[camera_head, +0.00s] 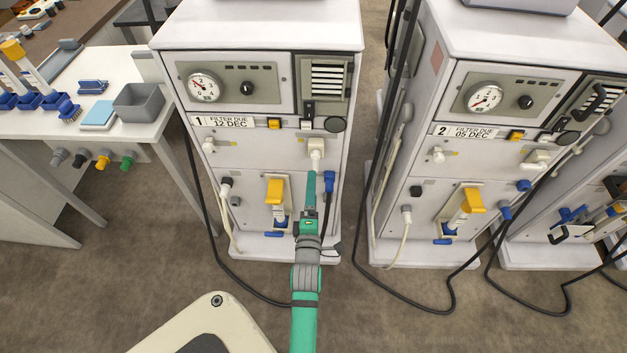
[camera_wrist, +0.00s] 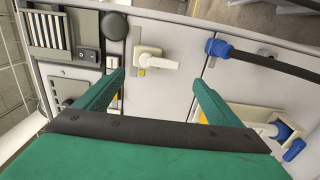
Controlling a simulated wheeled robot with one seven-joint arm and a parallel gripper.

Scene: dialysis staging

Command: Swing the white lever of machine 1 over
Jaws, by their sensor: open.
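Machine 1 (camera_head: 250,160) is a white cabinet with a gauge, labelled "1 FILTER DUE 12 DEC". Its white lever (camera_head: 316,148) sits on the right of the front panel, below a round black knob. In the wrist view, the white lever (camera_wrist: 150,60) lies ahead of and between my two green fingers, its handle pointing sideways in that view. My gripper (camera_head: 312,176) is open, just below the lever in the head view. In the wrist view my gripper (camera_wrist: 158,82) has empty space between the fingers, and I see no contact with the lever.
A blue connector (camera_head: 329,182) with a black hose is close to the right of my gripper; it also shows in the wrist view (camera_wrist: 216,47). A yellow handle (camera_head: 274,190) is to the left. Machine 2 (camera_head: 480,150) stands right. A side table (camera_head: 140,85) stands left.

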